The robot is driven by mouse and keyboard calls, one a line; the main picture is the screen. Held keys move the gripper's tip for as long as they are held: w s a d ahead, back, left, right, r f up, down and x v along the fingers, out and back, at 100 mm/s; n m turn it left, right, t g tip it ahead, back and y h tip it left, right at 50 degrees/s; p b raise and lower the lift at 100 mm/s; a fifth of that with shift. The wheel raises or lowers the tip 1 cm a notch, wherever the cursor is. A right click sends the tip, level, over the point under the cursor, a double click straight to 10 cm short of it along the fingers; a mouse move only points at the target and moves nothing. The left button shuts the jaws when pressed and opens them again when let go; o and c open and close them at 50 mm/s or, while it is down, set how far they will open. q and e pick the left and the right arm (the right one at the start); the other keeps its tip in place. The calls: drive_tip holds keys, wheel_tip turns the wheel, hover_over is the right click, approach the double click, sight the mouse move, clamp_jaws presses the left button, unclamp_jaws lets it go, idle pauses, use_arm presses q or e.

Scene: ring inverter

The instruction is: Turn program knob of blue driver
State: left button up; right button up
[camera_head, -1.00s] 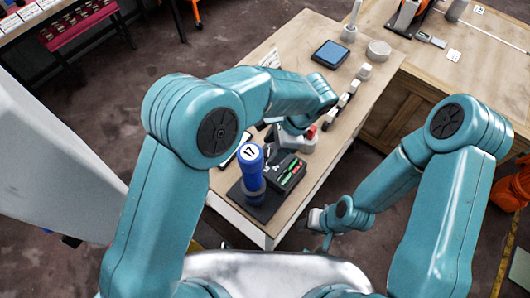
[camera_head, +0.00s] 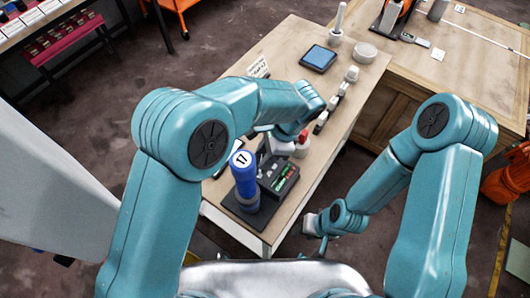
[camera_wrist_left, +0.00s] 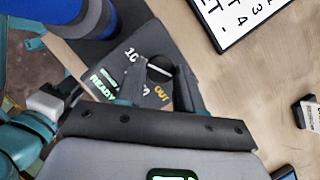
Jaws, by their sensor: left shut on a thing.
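The blue driver (camera_head: 244,178) stands upright in a dark base, with a white "17" label on top. Its blue and grey body also shows at the upper left of the left wrist view (camera_wrist_left: 48,12). A dark round knob (camera_wrist_left: 158,70) sits on this face, partly hidden. My left gripper (camera_head: 268,143) is at the box's far side, shut on the knob; its fingertips are largely hidden. My right gripper (camera_head: 312,224) hangs beside the table, too small to read.
The wooden table (camera_head: 262,107) carries a blue square pad (camera_head: 318,58), a row of small white-topped items and a round white disc (camera_head: 365,53). A white sign (camera_wrist_left: 245,15) with black lettering lies near the box. A second wooden table (camera_head: 455,70) stands at right.

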use_arm(q)
drive_tip(key=shift+w+a+r+n, duration=0.1)
drive_tip(key=shift+a+r+n, duration=0.05)
drive_tip(key=shift+n, duration=0.25)
drive_tip(key=n+g, duration=0.1)
drive_tip(key=n, duration=0.1)
drive_tip(key=shift+w+n+h, duration=0.1)
drive_tip(key=shift+n+h, duration=0.2)
drive_tip(key=shift+n, duration=0.1)
drive_tip(key=n, duration=0.2)
drive_tip(key=n+g+h, duration=0.1)
drive_tip(key=n, duration=0.1)
drive_tip(key=shift+w+a+g+b, duration=0.1)
drive_tip(key=shift+a+g+b, duration=0.05)
drive_tip(key=shift+g+b, duration=0.15)
drive_tip(key=n, duration=0.2)
drive_tip(key=n+g+h, duration=0.1)
drive_tip(key=n, duration=0.1)
drive_tip(key=shift+a+n+h, duration=0.15)
drive_tip(key=shift+n+h, duration=0.15)
drive_tip(key=shift+n, duration=0.1)
drive_tip(key=shift+n+h+b, duration=0.4)
drive_tip(key=shift+n+h, duration=0.2)
drive_tip(key=shift+n, duration=1.1)
drive_tip(key=o, duration=1)
drive_tip(key=shift+o, duration=0.2)
